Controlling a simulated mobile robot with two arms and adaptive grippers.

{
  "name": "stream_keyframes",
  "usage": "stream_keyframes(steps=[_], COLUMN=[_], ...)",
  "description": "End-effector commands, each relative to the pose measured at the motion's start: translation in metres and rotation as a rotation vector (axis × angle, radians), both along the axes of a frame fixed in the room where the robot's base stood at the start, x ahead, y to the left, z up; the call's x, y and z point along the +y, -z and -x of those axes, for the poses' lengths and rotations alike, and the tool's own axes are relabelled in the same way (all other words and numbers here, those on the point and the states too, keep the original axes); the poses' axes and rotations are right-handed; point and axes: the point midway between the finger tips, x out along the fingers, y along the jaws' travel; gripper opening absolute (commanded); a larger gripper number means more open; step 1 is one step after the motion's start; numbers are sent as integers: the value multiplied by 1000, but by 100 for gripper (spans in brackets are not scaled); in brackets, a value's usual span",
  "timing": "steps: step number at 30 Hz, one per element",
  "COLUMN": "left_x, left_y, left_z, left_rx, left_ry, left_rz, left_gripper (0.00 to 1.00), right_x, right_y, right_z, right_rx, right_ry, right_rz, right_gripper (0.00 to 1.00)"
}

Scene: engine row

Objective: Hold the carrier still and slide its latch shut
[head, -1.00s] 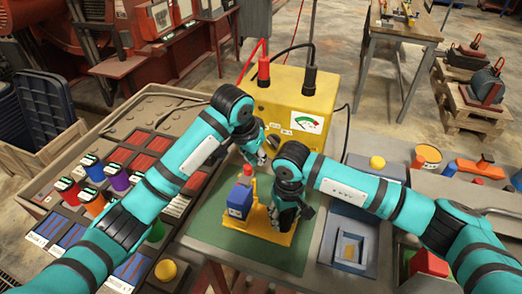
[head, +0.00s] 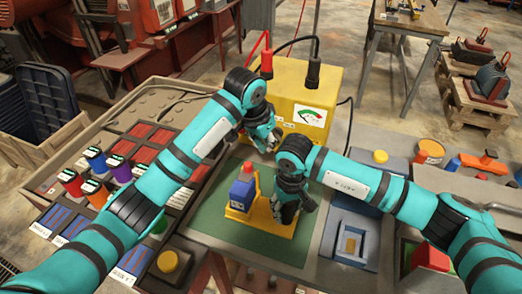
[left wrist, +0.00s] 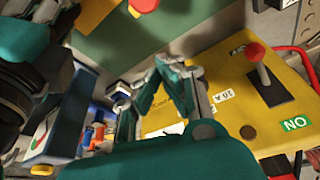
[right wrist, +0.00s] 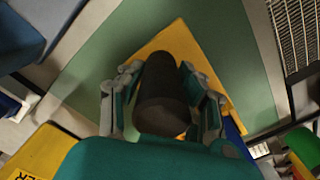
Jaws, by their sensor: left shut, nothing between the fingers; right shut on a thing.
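The carrier has a yellow base (head: 262,222) and a blue block (head: 242,194) with a red top. It rests on a green mat (head: 215,235). My right gripper (head: 287,215) is shut on a dark upright cylinder on the carrier; the dark cylinder (right wrist: 165,95) fills its fingers in the right wrist view. My left gripper (head: 268,143) is shut and empty, beyond the carrier and close to the yellow meter box. In the left wrist view its fingers (left wrist: 172,85) are apart from the red-knobbed lever (left wrist: 262,68) on a yellow panel. I cannot make out the latch.
The yellow meter box (head: 300,85) with cables stands behind the mat. A tray of coloured cans (head: 100,185) lies left. A blue-grey square fixture (head: 350,243) and a red block (head: 430,257) lie right. The mat left of the carrier is bare.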

Motion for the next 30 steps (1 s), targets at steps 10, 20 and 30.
stream_keyframes(steps=[10, 20, 30], left_x=[14, 18, 18], left_y=[-63, -81, -81], left_z=[17, 23, 22], left_rx=[-4, -1, -1], left_ry=[-1, -3, -1], left_rz=[1, -1, 0], left_gripper=[0, 0, 0], right_x=[0, 1, 1], right_y=[0, 0, 0], right_z=[0, 0, 1], right_rx=[-1, 1, 2], right_ry=[0, -3, -4], right_rz=[-1, -2, -3], right_gripper=[0, 0, 40])
